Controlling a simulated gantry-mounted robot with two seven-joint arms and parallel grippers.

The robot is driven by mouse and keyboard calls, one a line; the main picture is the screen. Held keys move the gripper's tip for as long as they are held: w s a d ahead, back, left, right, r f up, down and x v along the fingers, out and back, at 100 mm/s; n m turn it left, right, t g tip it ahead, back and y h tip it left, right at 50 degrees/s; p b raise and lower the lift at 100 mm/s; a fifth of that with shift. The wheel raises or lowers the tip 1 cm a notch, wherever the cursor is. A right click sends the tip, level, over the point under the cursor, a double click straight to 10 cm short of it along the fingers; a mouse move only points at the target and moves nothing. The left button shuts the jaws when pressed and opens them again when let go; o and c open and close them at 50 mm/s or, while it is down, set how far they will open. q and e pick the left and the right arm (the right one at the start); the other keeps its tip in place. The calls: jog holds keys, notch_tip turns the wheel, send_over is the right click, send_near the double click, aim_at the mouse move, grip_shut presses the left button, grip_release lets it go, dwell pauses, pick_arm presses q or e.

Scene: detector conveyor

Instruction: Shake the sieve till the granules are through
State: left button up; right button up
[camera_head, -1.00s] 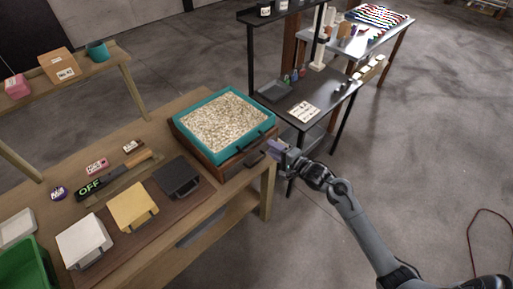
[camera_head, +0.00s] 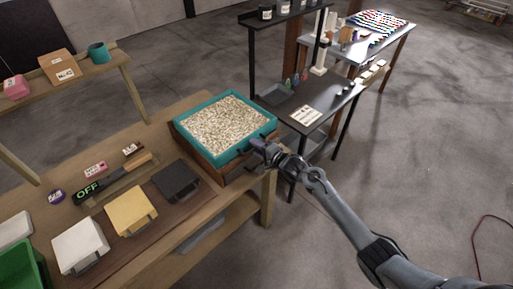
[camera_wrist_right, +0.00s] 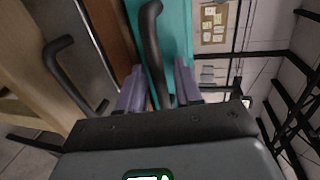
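The sieve (camera_head: 181,126) is a teal square frame full of pale granules (camera_head: 224,124). It sits on a brown wooden box (camera_head: 209,158) at the far right end of the workbench. My right gripper (camera_head: 259,147) is at the sieve's near right side. In the right wrist view its two purple fingers (camera_wrist_right: 156,88) stand apart, open, with the sieve's dark handle (camera_wrist_right: 150,40) between them. The fingers do not appear closed on the handle. A second dark handle (camera_wrist_right: 62,75) shows to the left, lower on the box side. My left gripper is not in view.
A dark shelf table (camera_head: 320,99) stands behind my right arm. Open floor lies at right.

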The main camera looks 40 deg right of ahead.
jog(key=shift+w, duration=0.1)
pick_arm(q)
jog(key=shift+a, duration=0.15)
pick_arm(e)
grip_shut()
